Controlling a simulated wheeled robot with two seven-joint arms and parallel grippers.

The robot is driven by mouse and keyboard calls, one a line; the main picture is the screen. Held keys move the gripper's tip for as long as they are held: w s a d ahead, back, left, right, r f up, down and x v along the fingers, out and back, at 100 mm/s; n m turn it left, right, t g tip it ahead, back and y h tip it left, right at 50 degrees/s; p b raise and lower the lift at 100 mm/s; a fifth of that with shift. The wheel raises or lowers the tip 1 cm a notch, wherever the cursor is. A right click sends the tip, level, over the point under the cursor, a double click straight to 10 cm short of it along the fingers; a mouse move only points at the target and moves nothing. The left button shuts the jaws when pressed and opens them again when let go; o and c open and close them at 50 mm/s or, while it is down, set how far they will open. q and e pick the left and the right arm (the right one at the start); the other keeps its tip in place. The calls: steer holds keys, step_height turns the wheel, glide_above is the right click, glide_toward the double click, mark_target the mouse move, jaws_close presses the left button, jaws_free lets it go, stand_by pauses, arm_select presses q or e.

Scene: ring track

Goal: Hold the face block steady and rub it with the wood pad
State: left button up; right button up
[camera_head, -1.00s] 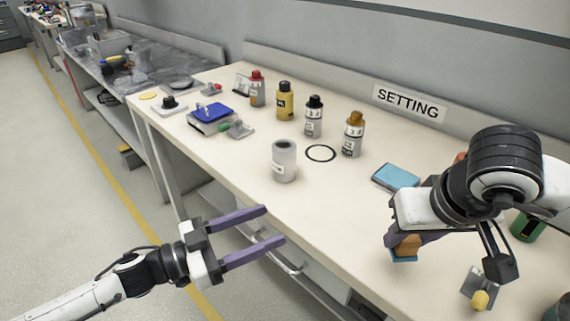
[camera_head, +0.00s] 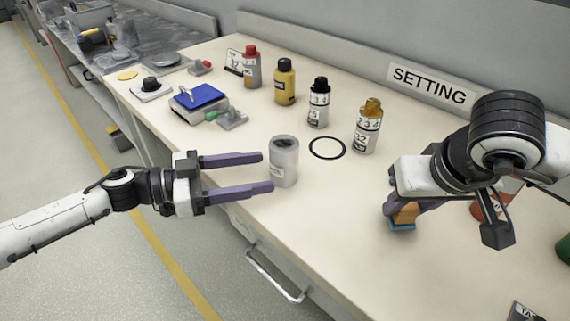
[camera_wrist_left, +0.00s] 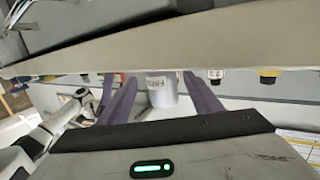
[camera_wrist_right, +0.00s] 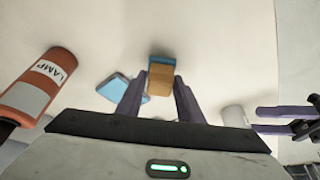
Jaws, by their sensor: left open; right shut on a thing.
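The face block, a grey-white cylinder with a dark round top and a label (camera_head: 284,165), stands upright near the bench's front edge. It also shows in the left wrist view (camera_wrist_left: 161,92), between and beyond the fingers. My left gripper (camera_head: 267,172) is open, its purple fingers pointing at the block; I cannot tell whether they touch it. The wood pad, a tan block with a blue face (camera_head: 405,214), is held by my right gripper (camera_head: 398,208), low over the bench to the right of the block. The right wrist view shows the pad (camera_wrist_right: 160,78) between the fingers.
A black ring (camera_head: 327,148) lies right of the block. Several bottles, including a brown-capped one (camera_head: 368,128), stand behind. A blue-topped device (camera_head: 200,98) is at left. A red lamp bottle (camera_wrist_right: 40,88) and blue flat item (camera_wrist_right: 120,88) lie near my right gripper.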

mark_target(279, 169)
arm_select(q)
steer(key=p+x, duration=0.1)
steer(key=x, duration=0.2)
steer(key=shift+w+d, duration=0.15)
steer(key=shift+d, duration=0.25)
arm_select(e)
steer(key=shift+r, duration=0.3)
arm_select(q)
steer(key=shift+x, duration=0.85)
arm_select(e)
steer(key=shift+r, duration=0.15)
arm_select(q)
steer(key=shift+c, duration=0.3)
steer(key=c, duration=0.6)
